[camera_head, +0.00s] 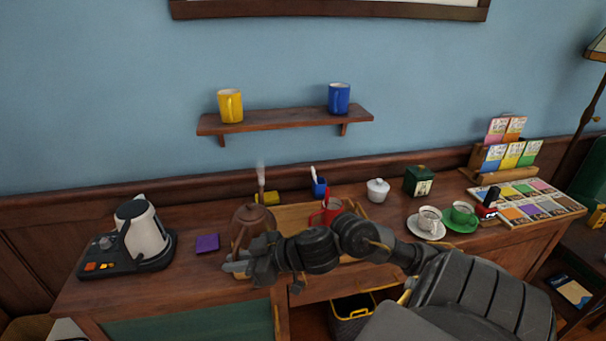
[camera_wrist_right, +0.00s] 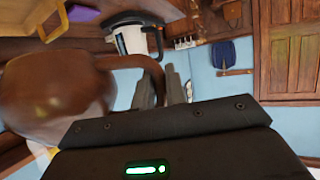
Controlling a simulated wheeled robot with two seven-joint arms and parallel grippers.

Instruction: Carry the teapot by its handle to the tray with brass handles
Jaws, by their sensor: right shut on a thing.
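The brown teapot (camera_head: 252,218) shows at the left end of the wooden tray (camera_head: 288,214) in the head view. Its rounded body (camera_wrist_right: 55,95) fills the left of the right wrist view, with its curved handle (camera_wrist_right: 135,62) reaching toward the fingers. My right gripper (camera_head: 236,266) is shut on the teapot handle, in front of the pot; its fingers also show in the right wrist view (camera_wrist_right: 165,88). The arm covers the tray's front. I cannot tell whether the teapot touches anything below. A brass handle (camera_wrist_right: 52,22) shows in the right wrist view. My left gripper is not in view.
A kettle (camera_head: 143,228) on a black base and a purple cloth (camera_head: 207,243) lie left. A sugar bowl (camera_head: 377,190), green tin (camera_head: 418,181) and cups on saucers (camera_head: 428,222) stand right.

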